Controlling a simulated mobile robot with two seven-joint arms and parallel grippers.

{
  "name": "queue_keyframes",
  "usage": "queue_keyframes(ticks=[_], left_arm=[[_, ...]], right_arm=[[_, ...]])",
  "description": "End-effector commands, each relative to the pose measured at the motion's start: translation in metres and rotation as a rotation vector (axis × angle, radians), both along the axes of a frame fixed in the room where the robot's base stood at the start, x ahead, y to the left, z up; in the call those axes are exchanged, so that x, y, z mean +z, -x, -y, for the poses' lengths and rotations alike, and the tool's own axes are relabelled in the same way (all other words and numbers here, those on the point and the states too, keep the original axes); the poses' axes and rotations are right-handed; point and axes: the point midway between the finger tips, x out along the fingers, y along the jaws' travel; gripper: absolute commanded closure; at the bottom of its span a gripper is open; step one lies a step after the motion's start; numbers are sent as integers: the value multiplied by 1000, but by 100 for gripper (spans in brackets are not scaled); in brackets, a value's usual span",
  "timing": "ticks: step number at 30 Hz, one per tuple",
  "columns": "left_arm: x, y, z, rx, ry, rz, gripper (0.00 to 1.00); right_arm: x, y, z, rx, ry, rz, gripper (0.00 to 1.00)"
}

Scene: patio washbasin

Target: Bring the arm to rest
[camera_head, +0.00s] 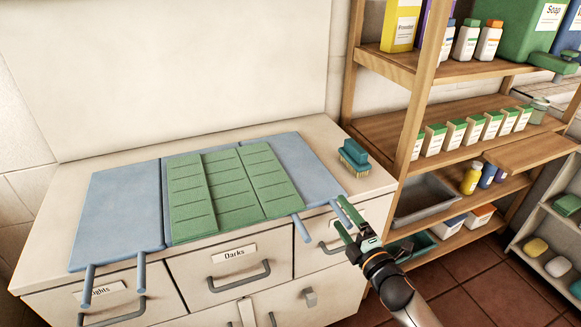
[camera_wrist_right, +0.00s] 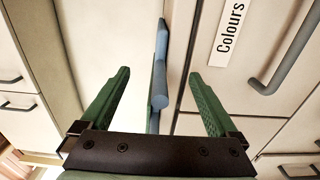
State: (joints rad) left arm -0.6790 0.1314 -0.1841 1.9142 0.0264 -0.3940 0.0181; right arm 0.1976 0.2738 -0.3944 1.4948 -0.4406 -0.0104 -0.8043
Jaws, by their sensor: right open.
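My right gripper (camera_head: 346,221) is open and empty at the front right of the cabinet, near the right drawer. In the right wrist view its two green fingers (camera_wrist_right: 160,95) stand apart, with a blue rod end (camera_wrist_right: 159,100) showing between them; I cannot tell how far beyond the fingers it is. The rod seems to belong to the blue board on the counter, whose handle (camera_head: 301,228) sticks out over the front edge. My left gripper is not in view.
A green slatted panel (camera_head: 230,187) lies over blue boards (camera_head: 121,212) on the counter. A brush (camera_head: 354,157) sits at the counter's right end. Drawers with grey handles (camera_head: 238,279) are below. A wooden shelf unit (camera_head: 408,110) with bottles and boxes stands close on the right.

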Motion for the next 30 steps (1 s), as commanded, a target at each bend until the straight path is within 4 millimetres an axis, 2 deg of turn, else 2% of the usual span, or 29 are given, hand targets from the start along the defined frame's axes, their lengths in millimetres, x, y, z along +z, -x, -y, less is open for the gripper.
queue_keyframes(ticks=[10, 30], left_arm=[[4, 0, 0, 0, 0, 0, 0], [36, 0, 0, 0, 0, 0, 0]], right_arm=[[2, 4, 2, 0, -1, -1, 0], [14, 66, 24, -1, 0, -2, 0]])
